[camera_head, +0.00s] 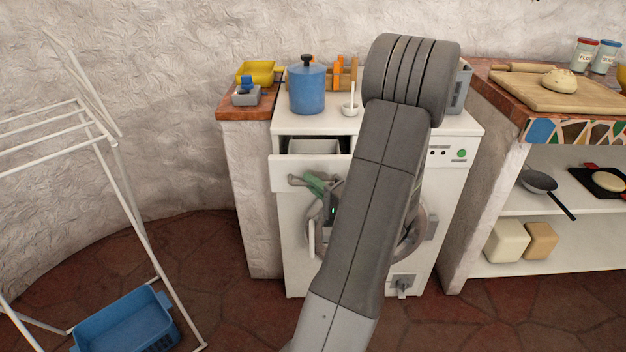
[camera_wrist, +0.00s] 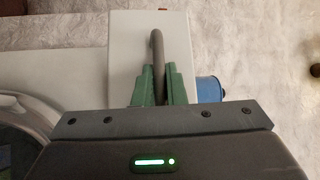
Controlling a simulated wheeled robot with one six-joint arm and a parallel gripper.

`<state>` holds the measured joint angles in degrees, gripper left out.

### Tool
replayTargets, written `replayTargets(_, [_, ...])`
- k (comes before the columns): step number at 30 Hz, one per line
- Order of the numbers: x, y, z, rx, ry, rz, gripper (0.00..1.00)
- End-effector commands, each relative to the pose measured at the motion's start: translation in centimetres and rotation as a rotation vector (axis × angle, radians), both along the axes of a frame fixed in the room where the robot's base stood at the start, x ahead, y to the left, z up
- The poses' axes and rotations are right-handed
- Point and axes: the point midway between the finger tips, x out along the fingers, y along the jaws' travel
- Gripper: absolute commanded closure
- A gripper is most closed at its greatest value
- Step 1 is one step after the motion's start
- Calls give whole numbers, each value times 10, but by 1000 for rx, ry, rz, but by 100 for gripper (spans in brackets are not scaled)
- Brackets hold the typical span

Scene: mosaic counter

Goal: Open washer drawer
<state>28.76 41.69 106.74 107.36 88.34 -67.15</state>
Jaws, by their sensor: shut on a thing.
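The washer (camera_head: 290,245) is a white front-loading machine in the middle of the head view, partly hidden by my arm. Its drawer (camera_head: 283,175) at the upper left stands pulled out, with its open inside showing behind the white front. In the wrist view the pale drawer front (camera_wrist: 120,55) carries a dark bar handle (camera_wrist: 157,60). My gripper (camera_head: 313,184) is at the drawer front. Its green fingers, also in the wrist view (camera_wrist: 157,85), are shut on the handle from both sides. The round door behind my arm is mostly hidden.
A blue pot (camera_head: 307,90) and a ladle rest (camera_head: 350,108) stand on the washer top. A drying rack (camera_head: 125,190) and a blue basket (camera_head: 125,325) are at the left. A counter (camera_head: 500,95) with shelves is at the right. The floor between rack and washer is clear.

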Motion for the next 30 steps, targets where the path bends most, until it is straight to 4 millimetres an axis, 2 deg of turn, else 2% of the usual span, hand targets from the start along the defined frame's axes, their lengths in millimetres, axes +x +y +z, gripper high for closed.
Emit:
replayTargets(1, [-14,-1,-6,-1,-1,-4,100])
replayTargets(6, [-52,-1,-4,-2,1,-3,100])
replayTargets(12, [-78,0,-2,-2,1,-2,100])
replayTargets(18, [-87,0,-1,-1,1,0,100])
replayTargets(26, [-86,0,0,-2,1,1,100])
replayTargets(27, [-86,0,0,-1,1,0,87])
replayTargets(28, [-86,0,0,-1,1,0,81])
replayTargets(30, [-86,0,0,-1,1,0,80])
